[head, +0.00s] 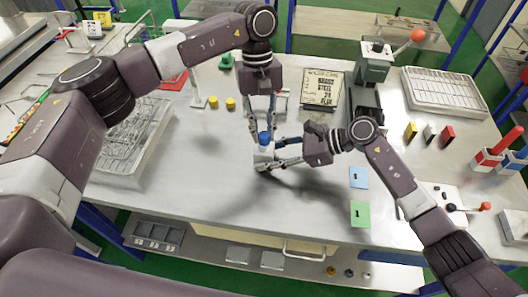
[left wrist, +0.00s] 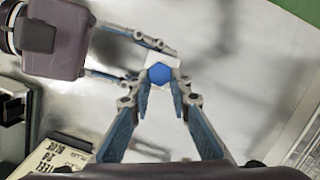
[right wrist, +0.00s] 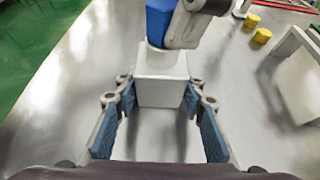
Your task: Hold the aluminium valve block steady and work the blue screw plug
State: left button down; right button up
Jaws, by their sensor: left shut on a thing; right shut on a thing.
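The aluminium valve block (head: 263,154) is a pale cube standing on the metal bench. It also shows in the right wrist view (right wrist: 160,90), with the blue screw plug (right wrist: 157,24) upright on its top. The plug shows as a blue hexagon in the left wrist view (left wrist: 160,74). My left gripper (left wrist: 160,88) comes from above and is shut on the plug. My right gripper (right wrist: 160,92) comes from the right and is shut on the block, one finger on each side. The plug's lower end is hidden, and my fingers partly cover the block in the head view.
A wire-mesh tray (head: 125,150) lies on the left of the bench. Behind stand two yellow knobs (head: 213,102), a printed plate (head: 323,88) and a grey lever press (head: 374,66). Blue (head: 359,178) and green (head: 361,214) cards lie front right. The front middle is clear.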

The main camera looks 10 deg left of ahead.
pick_arm(q)
jog(key=n, duration=0.3)
jog(key=shift+s+a+h, duration=0.1)
jog(key=shift+a+h, duration=0.05)
jog(key=shift+h, duration=0.25)
jog(key=shift+n+t, duration=0.3)
jog(key=n, duration=0.3)
jog(key=shift+s+a+h, duration=0.15)
jog(key=shift+s+h, duration=0.05)
jog(key=shift+h, duration=0.1)
jog(key=n, duration=0.2)
jog(key=n+t, duration=0.1)
jog(key=n, duration=0.1)
jog(key=shift+s+n+t, duration=0.2)
jog(key=shift+n+t, duration=0.1)
jog(key=shift+n, duration=0.1)
jog(key=n, duration=0.2)
jog(key=shift+s+n+t+h, duration=0.15)
jog(key=shift+n+t+h, duration=0.15)
jog(key=shift+n, duration=0.1)
jog(key=n, duration=0.3)
jog(key=n+t, duration=0.1)
jog(key=n, duration=0.1)
jog(key=shift+s+r, duration=0.1)
jog(key=shift+s, duration=0.15)
